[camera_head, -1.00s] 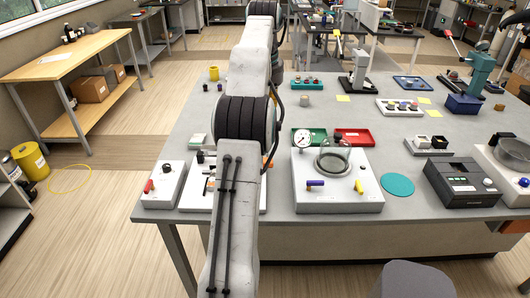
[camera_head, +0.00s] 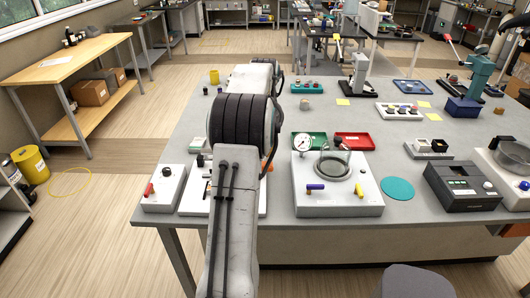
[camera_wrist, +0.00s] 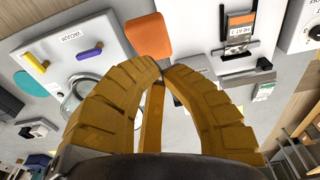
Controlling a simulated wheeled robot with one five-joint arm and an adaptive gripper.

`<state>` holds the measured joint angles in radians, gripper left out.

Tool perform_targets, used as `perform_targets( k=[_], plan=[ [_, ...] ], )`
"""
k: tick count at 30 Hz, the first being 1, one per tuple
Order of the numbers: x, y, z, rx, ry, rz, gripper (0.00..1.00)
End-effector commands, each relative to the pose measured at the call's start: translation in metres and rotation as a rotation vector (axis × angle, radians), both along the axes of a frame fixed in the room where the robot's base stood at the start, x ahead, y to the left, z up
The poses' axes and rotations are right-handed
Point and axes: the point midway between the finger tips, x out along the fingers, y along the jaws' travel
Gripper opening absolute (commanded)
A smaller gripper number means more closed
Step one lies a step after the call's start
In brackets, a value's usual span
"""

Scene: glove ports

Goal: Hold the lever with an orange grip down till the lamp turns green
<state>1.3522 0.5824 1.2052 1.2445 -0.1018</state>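An orange grip (camera_wrist: 148,37) shows close up at the top of the wrist view, just beyond my fingertips. I cannot tell whether they touch it. My gripper (camera_wrist: 161,68) has its yellow-brown fingers curved together, tips almost meeting, with nothing seen between them.
The vacuum unit (camera_head: 310,205), with a glass dome, gauge, purple and yellow handles, stands right of my arm. A teal disc (camera_head: 397,187) and dark machine (camera_head: 460,185) lie farther right.

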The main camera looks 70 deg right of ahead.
Motion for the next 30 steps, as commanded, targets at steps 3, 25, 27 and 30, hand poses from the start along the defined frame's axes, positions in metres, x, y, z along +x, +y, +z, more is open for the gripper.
perform_targets(
  k=[3, 25, 27, 30],
  plan=[
    [-0.001, 0.003, -0.003, 0.003, 0.001, 0.0, 0.0],
    [-0.003, 0.009, -0.02, 0.0, 0.0, 0.0, 0.0],
    [-0.003, 0.009, -0.02, 0.0, 0.0, 0.0, 0.0],
    [-0.003, 0.009, -0.021, -0.001, 0.0, 0.0, 0.0]
  ],
)
